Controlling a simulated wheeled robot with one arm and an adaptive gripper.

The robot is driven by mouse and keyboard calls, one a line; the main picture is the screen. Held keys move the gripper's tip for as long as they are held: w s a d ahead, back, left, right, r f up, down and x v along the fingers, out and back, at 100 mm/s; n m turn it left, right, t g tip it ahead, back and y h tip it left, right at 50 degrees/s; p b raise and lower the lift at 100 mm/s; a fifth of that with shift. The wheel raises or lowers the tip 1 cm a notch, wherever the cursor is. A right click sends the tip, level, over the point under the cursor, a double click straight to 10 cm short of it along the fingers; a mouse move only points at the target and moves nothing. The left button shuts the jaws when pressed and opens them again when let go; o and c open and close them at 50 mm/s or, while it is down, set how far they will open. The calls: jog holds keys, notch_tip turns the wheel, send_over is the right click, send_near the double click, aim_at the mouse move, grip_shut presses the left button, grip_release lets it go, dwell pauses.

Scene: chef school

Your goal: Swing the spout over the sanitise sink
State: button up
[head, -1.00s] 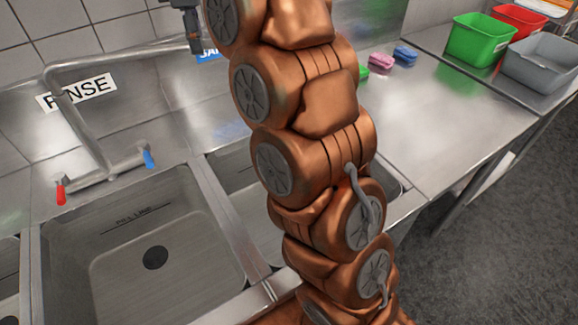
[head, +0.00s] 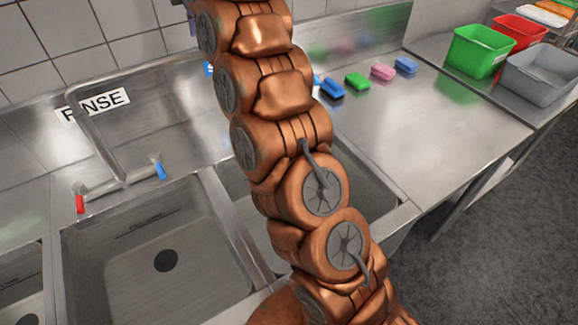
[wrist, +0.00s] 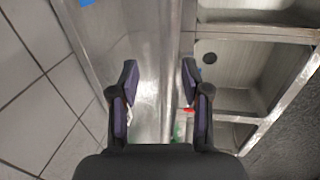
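The spout (head: 130,72) is a grey metal pipe in the head view. It rises from the tap base between the red handle (head: 80,204) and the blue handle (head: 161,171), then runs right in front of the RINSE sign (head: 105,101). My arm hides its far end. The sanitise sink (head: 365,178) appears to be the basin right of the rinse sink (head: 130,262), partly behind my arm; its blue sign is mostly covered. My gripper (wrist: 160,82) is open in the wrist view. A bright metal strip lies between its fingers; I cannot tell whether it is the spout.
Blue, green and pink sponges (head: 357,80) lie on the right drainboard, which is otherwise clear. Green (head: 475,55), red (head: 518,32) and grey (head: 540,78) tubs stand at the far right. A tiled wall (head: 60,40) is behind the sinks.

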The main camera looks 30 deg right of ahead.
jog(key=r+p, duration=0.2)
jog(key=r, duration=0.1)
jog(key=r+p, duration=0.1)
jog(key=r, duration=0.1)
jog(key=shift+s, duration=0.4)
jog(key=s+f+m+g+b, duration=0.1)
jog(key=s+f+m+b, duration=0.3)
jog(key=s+f, duration=0.5)
jog(key=s+a+f+m+g+b, duration=0.1)
jog(key=s+f+m+b, duration=0.3)
jog(key=s+f, duration=0.6)
jog(key=s+f+m+g+b, duration=0.1)
jog(key=s+f+m+b, duration=0.3)
jog(key=s, duration=1.7)
notch_tip(320, 180, down, 6)
jog(key=m, duration=0.3)
jog(key=shift+s+a+r+g, duration=0.15)
jog(key=shift+g, duration=0.15)
